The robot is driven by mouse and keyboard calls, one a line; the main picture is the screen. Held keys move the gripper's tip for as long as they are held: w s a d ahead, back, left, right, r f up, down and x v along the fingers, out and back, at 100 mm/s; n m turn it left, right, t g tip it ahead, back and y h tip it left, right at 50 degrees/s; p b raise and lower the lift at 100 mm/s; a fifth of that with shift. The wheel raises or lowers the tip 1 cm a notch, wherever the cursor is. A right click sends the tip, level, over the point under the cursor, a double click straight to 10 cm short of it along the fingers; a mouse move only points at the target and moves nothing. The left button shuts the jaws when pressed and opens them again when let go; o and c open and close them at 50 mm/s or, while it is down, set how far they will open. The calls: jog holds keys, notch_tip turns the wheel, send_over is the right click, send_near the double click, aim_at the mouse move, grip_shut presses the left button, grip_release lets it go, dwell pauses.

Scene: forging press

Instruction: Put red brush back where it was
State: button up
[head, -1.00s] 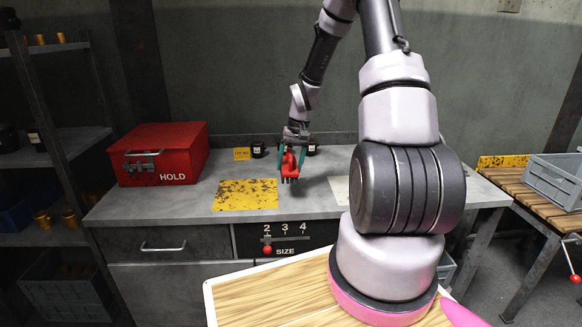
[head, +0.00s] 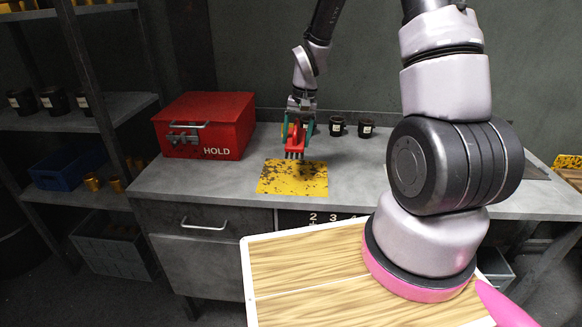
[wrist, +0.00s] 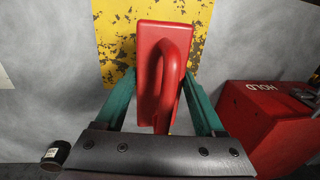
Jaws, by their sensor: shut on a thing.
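My gripper (head: 297,132) has teal fingers and is shut on the red brush (head: 296,147). The brush hangs bristles down, with its dark bristles at the back edge of the worn yellow mat (head: 292,180) on the grey bench. Whether the bristles touch the surface cannot be told. In the wrist view the red brush (wrist: 150,70) lies between the teal fingers, its looped handle towards the camera. The yellow mat (wrist: 112,30) shows behind it, partly hidden.
A red HOLD box (head: 225,118) stands on the bench left of the mat. Black labelled cups (head: 337,125) stand along the back, right of my gripper. The grey bench (head: 350,180) is clear right of the mat. Shelves stand at the far left.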

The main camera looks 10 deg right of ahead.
jog(key=f, duration=0.5)
jog(key=shift+w+a+f, duration=0.15)
jog(key=shift+a+f, duration=0.15)
jog(key=shift+f, duration=2.1)
jog(key=shift+f, duration=0.1)
jog(key=o, duration=1.3)
jog(key=r, duration=0.4)
jog(key=d+r, duration=0.1)
jog(key=r, duration=0.7)
jog(key=shift+s+d+r, duration=0.3)
jog(key=shift+d+r, duration=0.05)
jog(key=shift+d, duration=0.05)
jog(key=s+d+r+t, duration=0.2)
jog(key=s+r, duration=0.4)
jog(key=r, duration=0.6)
jog(key=s+d+r+t, duration=0.25)
jog(key=s+r, duration=0.35)
jog(key=r, duration=0.7)
jog(key=s+r+t, duration=0.2)
jog(key=s+r, duration=0.2)
jog(key=s, duration=0.5)
jog(key=shift+a+r+y, duration=0.2)
jog(key=shift+r+y, duration=0.1)
jog(key=shift+r, duration=0.05)
jog(key=shift+s, duration=0.1)
